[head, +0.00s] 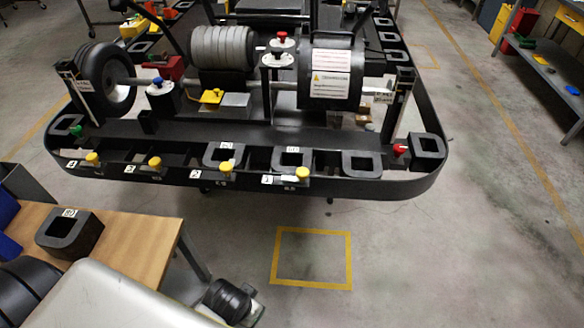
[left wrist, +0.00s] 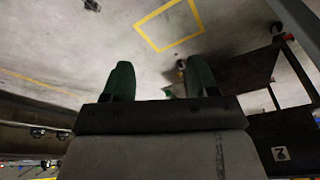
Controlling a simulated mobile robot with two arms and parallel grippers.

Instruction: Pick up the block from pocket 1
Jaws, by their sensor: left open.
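In the head view, a black hollow block (head: 278,158) with a small white label sits at the front edge of the kart stand (head: 345,189), behind the plate numbered 1 (head: 267,180) and beside a yellow knob (head: 302,174). A similar labelled block (head: 209,155) sits near plate 2. My left gripper (left wrist: 160,80) shows in the left wrist view with two green fingers spread apart and nothing between them. I cannot make out its fingertips in the head view. A black surface marked 2 (left wrist: 281,154) shows at lower right of the wrist view. My right gripper is not in view.
A wooden table (head: 135,247) at lower left carries another labelled black block (head: 92,236). A yellow square (head: 312,284) is marked on open floor before the stand. Wheels and upright posts rise behind the stand's front edge. A grey shelf (head: 560,88) stands at far right.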

